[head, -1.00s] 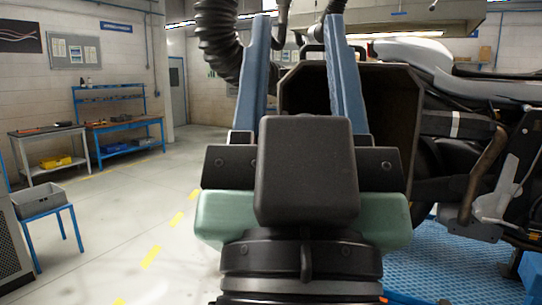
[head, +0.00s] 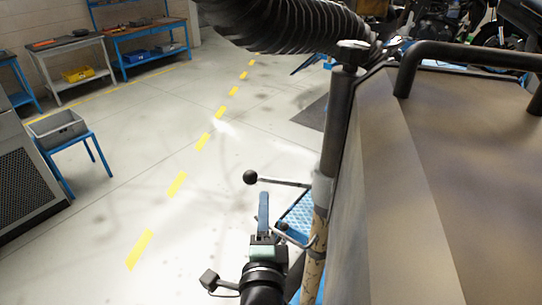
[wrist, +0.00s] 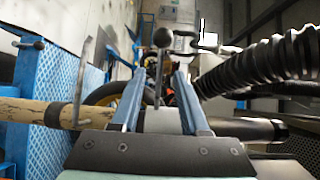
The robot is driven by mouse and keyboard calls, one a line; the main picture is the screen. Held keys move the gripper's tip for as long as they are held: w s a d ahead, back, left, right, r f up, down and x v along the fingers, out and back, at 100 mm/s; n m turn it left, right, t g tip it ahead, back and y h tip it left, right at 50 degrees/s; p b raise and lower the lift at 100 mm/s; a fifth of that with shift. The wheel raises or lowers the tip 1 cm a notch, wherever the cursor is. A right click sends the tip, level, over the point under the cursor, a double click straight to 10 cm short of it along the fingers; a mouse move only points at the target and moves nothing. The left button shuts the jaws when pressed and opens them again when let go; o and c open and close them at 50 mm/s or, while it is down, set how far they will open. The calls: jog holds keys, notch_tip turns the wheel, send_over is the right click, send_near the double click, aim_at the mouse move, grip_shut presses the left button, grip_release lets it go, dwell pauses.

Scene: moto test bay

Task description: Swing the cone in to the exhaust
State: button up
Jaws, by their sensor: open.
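The cone is a large dark panelled hood (head: 400,170) filling the right of the head view, its open mouth turned out of sight. A post (head: 338,125) stands at its near left edge. A lever with a black ball knob (head: 250,177) sticks out left from the post; the knob also shows in the wrist view (wrist: 162,38). My gripper (head: 263,198) is open just below the lever in the head view. In the wrist view its blue fingers (wrist: 158,78) stand either side of the lever's line; contact cannot be told. I cannot make out the exhaust.
A black handle bar (head: 470,55) sits on the hood. A grey bin (head: 57,130) on a blue stand and workbenches (head: 150,42) are left. The floor between is clear.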

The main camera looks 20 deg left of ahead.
aim_at(264, 178)
jog(key=p+x, duration=0.1)
jog(key=x, duration=1.1)
jog(key=shift+w+a+r+p, duration=0.15)
jog(key=shift+w+a+p, duration=0.05)
jog(key=shift+p, duration=0.2)
grip_shut()
dwell(0.9)
